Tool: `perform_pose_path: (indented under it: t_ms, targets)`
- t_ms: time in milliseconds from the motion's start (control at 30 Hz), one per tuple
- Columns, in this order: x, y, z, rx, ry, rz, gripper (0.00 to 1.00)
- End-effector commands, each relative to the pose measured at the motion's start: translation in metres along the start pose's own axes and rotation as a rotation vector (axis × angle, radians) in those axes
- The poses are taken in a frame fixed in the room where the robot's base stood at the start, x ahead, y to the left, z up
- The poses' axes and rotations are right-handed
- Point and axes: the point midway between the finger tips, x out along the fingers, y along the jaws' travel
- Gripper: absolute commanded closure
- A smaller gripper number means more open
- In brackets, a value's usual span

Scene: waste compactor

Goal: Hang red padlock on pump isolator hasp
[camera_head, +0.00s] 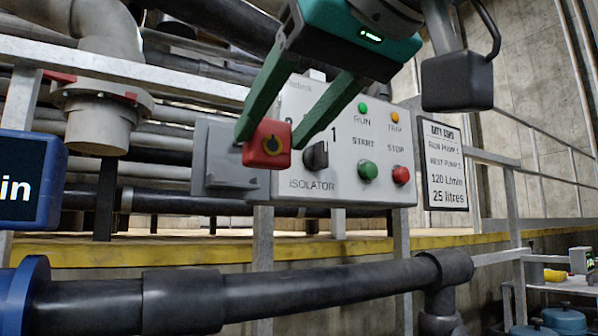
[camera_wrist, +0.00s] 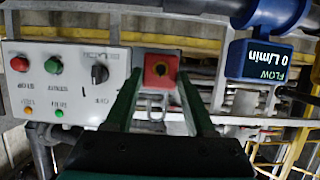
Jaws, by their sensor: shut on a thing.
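The red padlock (camera_head: 267,146) is held between the green fingers of my gripper (camera_head: 272,138), in front of the isolator panel's left side. In the wrist view the padlock (camera_wrist: 160,70) sits between the fingertips (camera_wrist: 158,78), with its metal shackle (camera_wrist: 155,106) toward the picture's bottom; that view is upside down. The light grey isolator panel (camera_head: 360,188) carries a black rotary knob (camera_head: 316,156) just right of the padlock. A grey box or plate (camera_head: 212,160) adjoins the panel's left side, partly behind the padlock. I cannot make out the hasp clearly; contact with the panel is unclear.
The panel has a green start button (camera_head: 368,171) and a red stop button (camera_head: 401,175). A duty card (camera_head: 442,165) hangs to its right. A blue flow display (camera_head: 30,180) is at left. A large black pipe (camera_head: 260,295) crosses the foreground below.

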Motion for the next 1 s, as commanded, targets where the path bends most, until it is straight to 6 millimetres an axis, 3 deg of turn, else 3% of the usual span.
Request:
perform_pose_path:
  t_ms: [500, 1000]
  targets:
    - [-0.003, 0.0, 0.001, -0.001, 0.0, 0.005, 0.9]
    - [0.033, 0.0, -0.011, -0.001, -0.001, 0.005, 0.9]
